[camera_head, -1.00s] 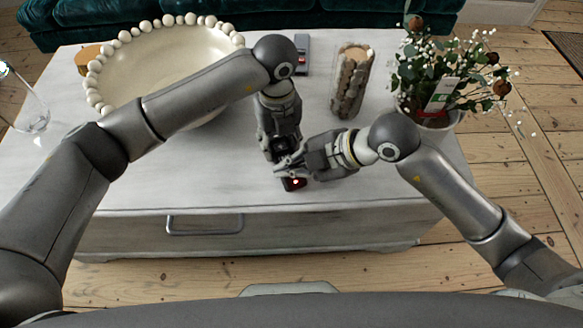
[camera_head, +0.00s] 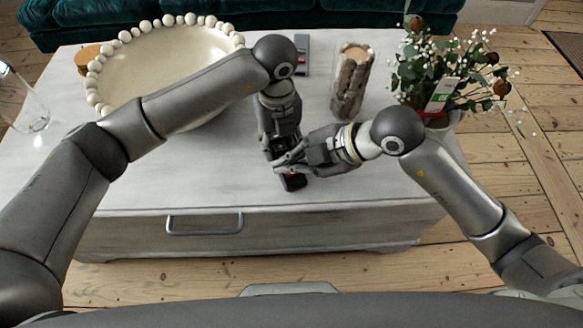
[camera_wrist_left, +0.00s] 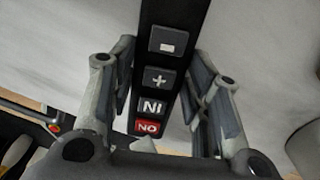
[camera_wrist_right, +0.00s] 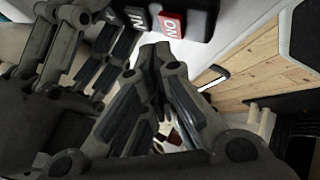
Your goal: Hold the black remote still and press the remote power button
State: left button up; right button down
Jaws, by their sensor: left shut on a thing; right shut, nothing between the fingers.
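The black remote (camera_head: 293,183) is on the white table, mostly hidden under my grippers in the head view. The left wrist view shows its face (camera_wrist_left: 165,75) with grey buttons and, at the near end, a red button (camera_wrist_left: 148,127) with white letters. My left gripper (camera_head: 281,150) is shut on the remote, one finger along each side. My right gripper (camera_head: 281,166) is shut and empty, close beside the left one over the remote. In the right wrist view its fingertips (camera_wrist_right: 150,52) are just below the red button (camera_wrist_right: 172,24); I cannot tell whether they touch.
A large beaded bowl (camera_head: 160,75) fills the table's back left. A grey device (camera_head: 302,55), a bark-covered candle holder (camera_head: 351,80) and a flower pot (camera_head: 436,118) stand at the back and right. A clear glass (camera_head: 30,105) is at the left edge. The table front is clear.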

aim_at(280, 145)
jog(key=shift+r, duration=2.55)
pick_arm(q)
jog(key=o, duration=1.1)
jog(key=shift+o, duration=0.2)
jog(key=shift+r, duration=0.15)
notch_tip(280, 145, up, 12)
